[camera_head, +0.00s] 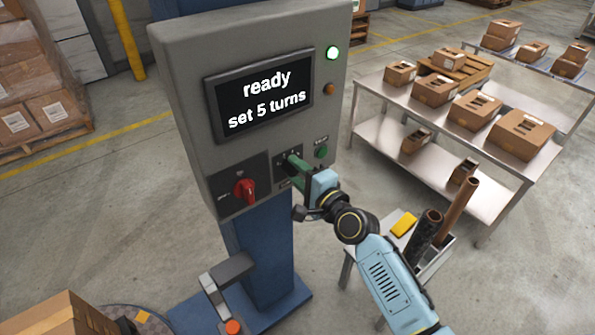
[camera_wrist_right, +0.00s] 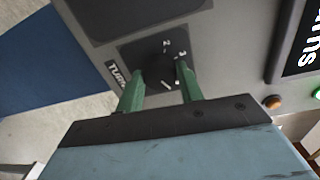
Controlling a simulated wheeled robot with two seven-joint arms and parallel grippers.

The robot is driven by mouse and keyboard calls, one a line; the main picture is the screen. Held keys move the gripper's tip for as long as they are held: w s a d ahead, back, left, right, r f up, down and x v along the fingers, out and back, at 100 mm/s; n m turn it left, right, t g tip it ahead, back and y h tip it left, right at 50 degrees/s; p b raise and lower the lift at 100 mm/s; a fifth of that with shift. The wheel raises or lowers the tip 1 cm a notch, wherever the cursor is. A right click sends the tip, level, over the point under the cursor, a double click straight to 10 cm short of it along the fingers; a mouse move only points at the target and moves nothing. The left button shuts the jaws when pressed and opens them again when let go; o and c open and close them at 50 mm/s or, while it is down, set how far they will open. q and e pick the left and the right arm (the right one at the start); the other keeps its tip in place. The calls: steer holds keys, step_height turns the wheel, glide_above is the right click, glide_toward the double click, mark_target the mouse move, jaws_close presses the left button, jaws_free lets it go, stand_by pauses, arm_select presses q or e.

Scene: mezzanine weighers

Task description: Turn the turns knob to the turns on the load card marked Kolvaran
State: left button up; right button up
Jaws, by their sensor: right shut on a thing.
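The control panel (camera_head: 185,95) is a grey cabinet on a blue column. Its screen (camera_head: 262,98) reads "ready" and "set 5 turns". My right gripper (camera_head: 293,163) is at the panel's lower right and shut on the turns knob. In the right wrist view its two green fingers stand on either side of the dark turns knob (camera_wrist_right: 158,72), with marks around it and a partly cut-off "TURN" label beside it. In the head view my gripper hides most of the knob. No Kolvaran load card is readable. My left gripper is out of view.
A red rotary switch (camera_head: 245,190) is left of my gripper, and a green button (camera_head: 320,151) is just above right. The green lamp (camera_head: 333,52) is lit. A metal table (camera_head: 385,107) with cartons stands at right. A small stand holds dark and brown rolls (camera_head: 457,208).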

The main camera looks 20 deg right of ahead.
steer(key=o, duration=1)
steer(key=b+v, duration=0.1)
steer(key=v, duration=1.2)
steer(key=shift+s, duration=0.2)
